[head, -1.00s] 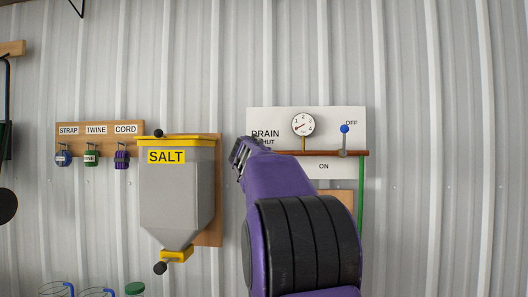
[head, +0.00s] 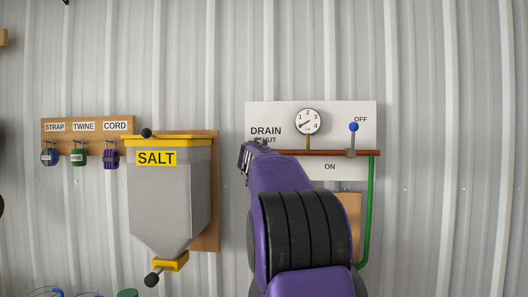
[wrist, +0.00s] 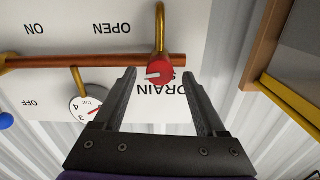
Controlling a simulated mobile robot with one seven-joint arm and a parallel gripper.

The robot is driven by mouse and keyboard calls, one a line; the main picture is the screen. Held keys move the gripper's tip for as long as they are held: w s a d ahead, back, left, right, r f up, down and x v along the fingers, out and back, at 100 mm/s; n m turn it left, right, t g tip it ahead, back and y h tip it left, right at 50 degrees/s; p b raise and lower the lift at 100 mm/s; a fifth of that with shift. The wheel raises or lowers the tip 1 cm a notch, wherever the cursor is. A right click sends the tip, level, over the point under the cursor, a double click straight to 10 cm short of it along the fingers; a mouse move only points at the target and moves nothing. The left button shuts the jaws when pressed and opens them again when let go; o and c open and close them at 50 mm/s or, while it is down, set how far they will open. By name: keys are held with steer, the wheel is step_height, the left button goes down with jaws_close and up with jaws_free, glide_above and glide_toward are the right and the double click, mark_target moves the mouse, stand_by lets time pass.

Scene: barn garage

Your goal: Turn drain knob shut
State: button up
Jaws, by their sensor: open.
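The drain knob (wrist: 160,72) is red with a pale mark on its face. It sits at the end of a copper pipe, by the DRAIN label, in the wrist view, which is upside down. My gripper (wrist: 159,77) is open, with one finger on each side of the knob in the picture. I cannot tell whether the fingertips reach around it or stop short. In the head view my gripper (head: 247,156) is at the left edge of the white panel (head: 350,112), and my arm hides the knob and part of the SHUT label.
A pressure gauge (head: 308,122) and a blue-tipped lever (head: 353,139) are on the panel along the copper pipe (head: 330,152). A green pipe (head: 371,210) runs down at right. The grey salt hopper (head: 168,205) hangs just left of my gripper.

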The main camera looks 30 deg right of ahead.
steer(key=shift+w+d, duration=0.1)
jaws_close()
stand_by(0.4)
steer(key=shift+n, duration=0.3)
steer(key=shift+n+b, duration=0.3)
steer(key=shift+n, duration=7.4)
